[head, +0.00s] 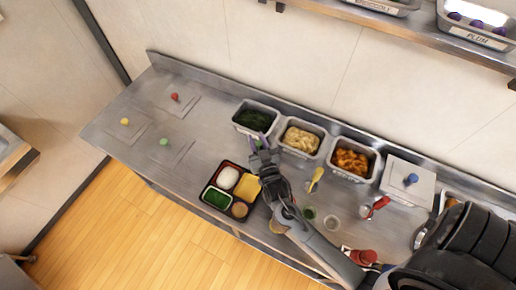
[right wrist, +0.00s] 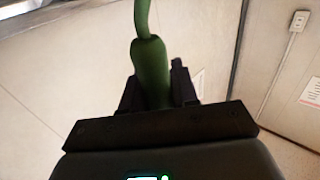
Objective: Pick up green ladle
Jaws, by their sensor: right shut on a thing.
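The green ladle (right wrist: 150,68) shows in the right wrist view, its thick green handle between the fingers and a thinner green stem rising out of the top of the picture. My right gripper (right wrist: 156,92) is shut on this handle. In the head view my right gripper (head: 262,150) is above the counter, between the bento tray and the bin of dark green food. The ladle is hard to make out there, and its bowl is out of the wrist view. My left gripper is not in view.
The bento tray (head: 205,188) holds food in several compartments. Bins of dark green (head: 255,118), pale (head: 300,138) and orange food (head: 351,161) line the back. A yellow-handled utensil (head: 316,178) and a red one (head: 376,206) lie right. Lids with knobs (head: 175,98) occupy the left counter.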

